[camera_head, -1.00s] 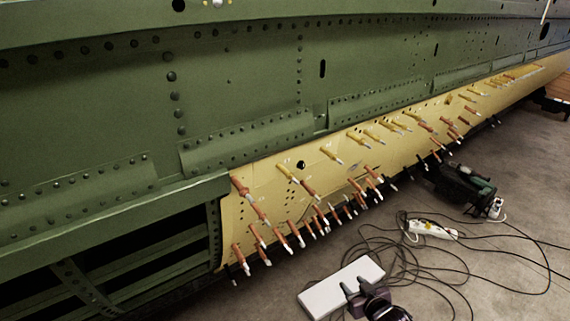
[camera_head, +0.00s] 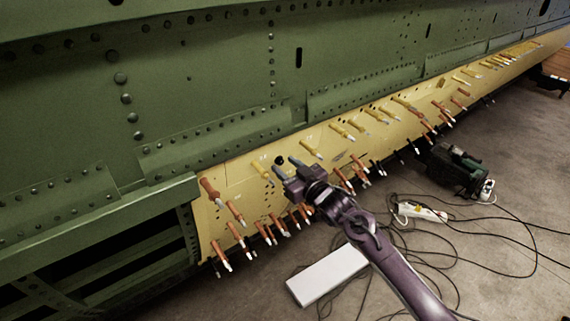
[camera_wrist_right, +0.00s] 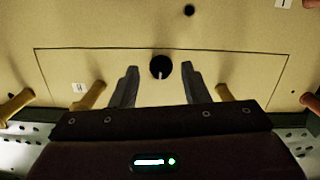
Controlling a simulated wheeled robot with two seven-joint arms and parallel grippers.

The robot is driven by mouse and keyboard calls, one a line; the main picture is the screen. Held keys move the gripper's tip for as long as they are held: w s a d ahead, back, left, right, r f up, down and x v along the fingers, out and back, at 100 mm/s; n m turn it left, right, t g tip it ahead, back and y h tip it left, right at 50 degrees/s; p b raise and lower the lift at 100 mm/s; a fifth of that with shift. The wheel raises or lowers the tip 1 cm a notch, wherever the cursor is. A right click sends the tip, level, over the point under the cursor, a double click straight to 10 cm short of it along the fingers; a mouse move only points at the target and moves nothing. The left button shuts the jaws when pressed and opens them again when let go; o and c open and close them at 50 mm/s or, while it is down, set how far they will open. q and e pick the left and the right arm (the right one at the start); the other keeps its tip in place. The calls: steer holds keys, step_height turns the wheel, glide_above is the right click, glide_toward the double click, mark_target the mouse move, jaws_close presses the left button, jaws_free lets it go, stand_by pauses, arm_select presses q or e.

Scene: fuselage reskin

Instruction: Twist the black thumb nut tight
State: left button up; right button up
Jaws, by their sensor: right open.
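The black thumb nut (camera_head: 280,160) is a small round dark knob on the yellow skin panel (camera_head: 231,182). In the right wrist view the nut (camera_wrist_right: 160,67) shows a pale mark on its lower half and sits between my fingertips. My right gripper (camera_head: 286,166) is open, with its fingers pointing at the panel just by the nut. In the right wrist view its two grey fingers (camera_wrist_right: 159,76) stand one on each side of the nut, with a gap on both sides. I cannot tell how deep the fingertips reach. My left gripper is not in view.
Yellow and orange pin fasteners (camera_head: 311,149) stick out of the panel around the gripper. Green fuselage skin (camera_head: 210,90) is above. On the floor lie a white box (camera_head: 327,275), a power strip (camera_head: 421,212), loose cables and a dark green machine (camera_head: 457,170).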

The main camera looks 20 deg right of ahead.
steer(key=shift+w+a, duration=0.2)
steer(key=shift+w, duration=0.15)
jaws_close()
